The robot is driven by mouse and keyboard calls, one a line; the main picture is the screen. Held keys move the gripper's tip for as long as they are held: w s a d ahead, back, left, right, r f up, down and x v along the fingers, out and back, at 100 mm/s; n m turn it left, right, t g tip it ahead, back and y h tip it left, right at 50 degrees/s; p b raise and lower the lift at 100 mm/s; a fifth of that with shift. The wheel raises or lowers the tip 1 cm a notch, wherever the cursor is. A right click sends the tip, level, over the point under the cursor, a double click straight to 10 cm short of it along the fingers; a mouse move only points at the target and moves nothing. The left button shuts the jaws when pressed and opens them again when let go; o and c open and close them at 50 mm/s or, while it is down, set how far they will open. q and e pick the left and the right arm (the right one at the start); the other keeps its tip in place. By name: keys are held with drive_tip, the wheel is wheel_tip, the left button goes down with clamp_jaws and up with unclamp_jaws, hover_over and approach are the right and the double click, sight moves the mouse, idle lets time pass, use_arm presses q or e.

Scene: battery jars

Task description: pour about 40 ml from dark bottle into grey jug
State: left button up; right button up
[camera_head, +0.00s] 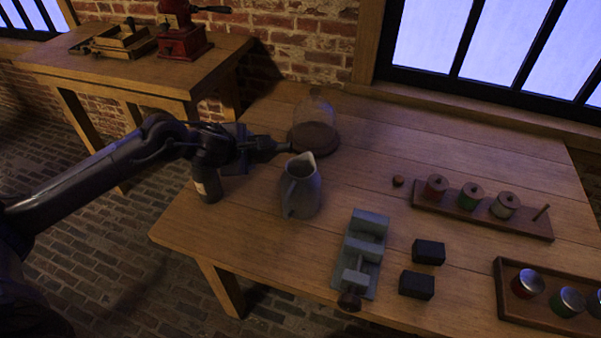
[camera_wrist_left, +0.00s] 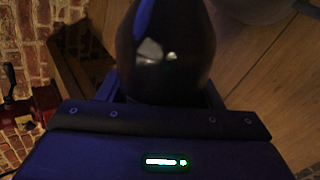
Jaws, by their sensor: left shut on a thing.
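My left gripper (camera_head: 243,150) is shut on the dark bottle (camera_head: 265,146). The bottle lies tipped far over, its narrow end pointing right, close to the upper rim of the grey jug (camera_head: 301,190). The jug stands upright on the table. I see no stream of liquid, and the level inside the jug is hidden. In the left wrist view the glossy bottle (camera_wrist_left: 165,50) fills the space ahead of the gripper (camera_wrist_left: 160,100), and a greyish round shape, perhaps the jug, shows at the top right. My right gripper is not in view.
A glass dome on a dark base (camera_head: 315,138) stands just behind the jug. A grey vise-like fixture (camera_head: 361,255), two black blocks (camera_head: 428,252), a spool rack (camera_head: 480,213) and a jar tray (camera_head: 515,312) lie to the right. A side table (camera_head: 150,70) with a red grinder stands back left.

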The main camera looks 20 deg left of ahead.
use_arm(q)
drive_tip(key=shift+d+r+h, duration=0.15)
drive_tip(key=shift+r+h, duration=0.05)
drive_tip(key=shift+h, duration=0.1)
drive_tip(key=shift+w+d+n, duration=0.15)
drive_tip(key=shift+d+n, duration=0.15)
drive_tip(key=shift+d, duration=0.1)
idle(1.4)
